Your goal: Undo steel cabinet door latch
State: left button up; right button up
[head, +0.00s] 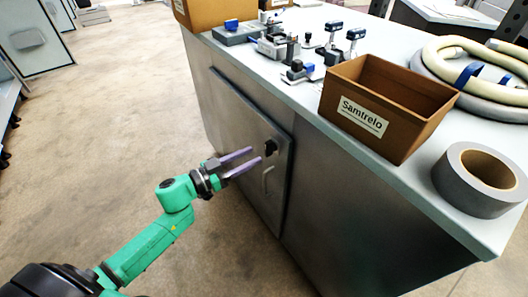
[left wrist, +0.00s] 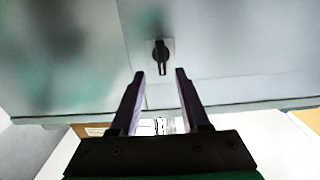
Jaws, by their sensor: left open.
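The steel cabinet door (head: 248,143) is closed flush in the cabinet's side. Its black latch (head: 271,147) sits near the door's upper right edge, above a curved metal handle (head: 267,180). In the left wrist view the latch (left wrist: 161,55) shows as a dark knob with a slim bar on a pale plate. My left gripper (head: 256,156) has two purple fingers pointing at the latch. They are open and empty, one on each side of it in the left wrist view, and appear just short of it. Contact is not visible. My right gripper is out of view.
The countertop (head: 292,87) above holds a brown box labelled Samtrelo (head: 385,107), a grey tape roll (head: 478,180), coiled hoses (head: 470,75) and several small tools. The floor (head: 130,110) left of the cabinet is clear.

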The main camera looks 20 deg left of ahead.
aim_at(270, 148)
pick_arm(q)
jog(key=x, duration=0.5)
jog(key=shift+w+d, duration=0.1)
jog(key=shift+w, duration=0.2)
jog(key=shift+f, duration=0.1)
jog(key=c, duration=0.7)
grip_shut()
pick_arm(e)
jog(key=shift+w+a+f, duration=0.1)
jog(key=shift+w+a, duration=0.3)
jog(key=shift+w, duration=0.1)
